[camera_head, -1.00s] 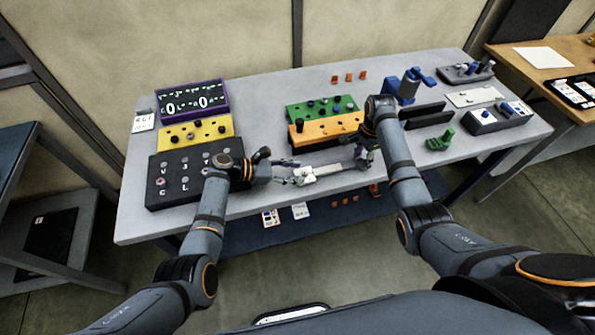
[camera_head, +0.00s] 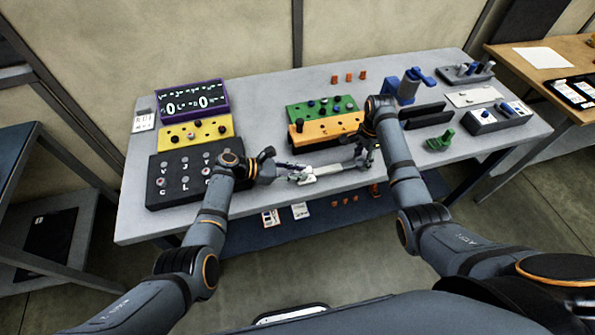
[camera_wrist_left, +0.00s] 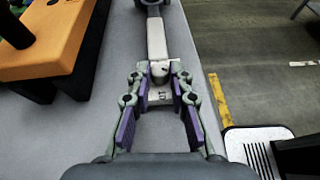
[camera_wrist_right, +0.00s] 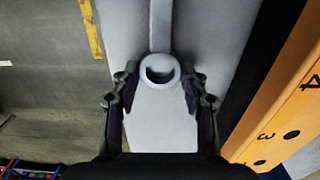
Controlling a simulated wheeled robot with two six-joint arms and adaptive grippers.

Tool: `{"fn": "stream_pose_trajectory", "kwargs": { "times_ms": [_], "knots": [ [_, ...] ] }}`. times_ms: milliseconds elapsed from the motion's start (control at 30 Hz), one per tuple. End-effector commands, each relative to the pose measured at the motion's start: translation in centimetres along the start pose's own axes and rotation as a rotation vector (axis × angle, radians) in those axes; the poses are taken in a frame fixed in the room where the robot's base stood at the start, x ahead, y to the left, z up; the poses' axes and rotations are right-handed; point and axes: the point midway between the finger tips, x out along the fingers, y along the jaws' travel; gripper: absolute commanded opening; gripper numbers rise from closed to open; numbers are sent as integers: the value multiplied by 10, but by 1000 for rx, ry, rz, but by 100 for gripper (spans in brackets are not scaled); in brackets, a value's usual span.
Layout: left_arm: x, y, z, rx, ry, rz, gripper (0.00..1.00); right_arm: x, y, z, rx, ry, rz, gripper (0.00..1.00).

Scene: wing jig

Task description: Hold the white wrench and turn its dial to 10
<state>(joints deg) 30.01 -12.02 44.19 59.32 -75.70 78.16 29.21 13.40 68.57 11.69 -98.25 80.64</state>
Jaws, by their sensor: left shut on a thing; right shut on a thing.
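The white wrench (camera_head: 328,169) spans the gap between my two grippers near the table's front edge. My left gripper (camera_head: 287,172) is shut on its left, dial end; in the left wrist view the wrench's pale shaft (camera_wrist_left: 156,38) runs away from me, and its end sits between the purple-padded fingers (camera_wrist_left: 160,88). Small dark marks show on that end, too small to read surely. My right gripper (camera_head: 364,158) is shut on the other end; in the right wrist view the round ring end (camera_wrist_right: 159,72) of the wrench sits between the fingers (camera_wrist_right: 160,82).
An orange block (camera_head: 340,125) and a green block (camera_head: 325,108) stand behind the wrench. A dark knob panel (camera_head: 168,199) lies left of my left gripper. A small green part (camera_head: 440,140) sits right of my right gripper. The table's front edge is close.

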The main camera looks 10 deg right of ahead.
Motion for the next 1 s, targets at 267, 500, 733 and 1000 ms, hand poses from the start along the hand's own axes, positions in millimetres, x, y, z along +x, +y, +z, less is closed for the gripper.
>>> {"fn": "stream_pose_trajectory", "kwargs": {
  "times_ms": [267, 500, 733, 1000],
  "knots": [
    [0, 3, 0, 36, 0, -88, 0, -1, -1, 2, -4, -5, -1, 0],
    [-1, 3, 0, 42, -2, -101, 0, -1, -1, 2, -3, -5, -1, 0],
    [-1, 3, 1, 42, -3, -100, 31, -1, 0, 1, -2, -4, -1, 0],
    [-1, 3, 0, 41, -3, -100, 43, -1, 0, 1, -2, -3, -1, 0]
  ]
}}
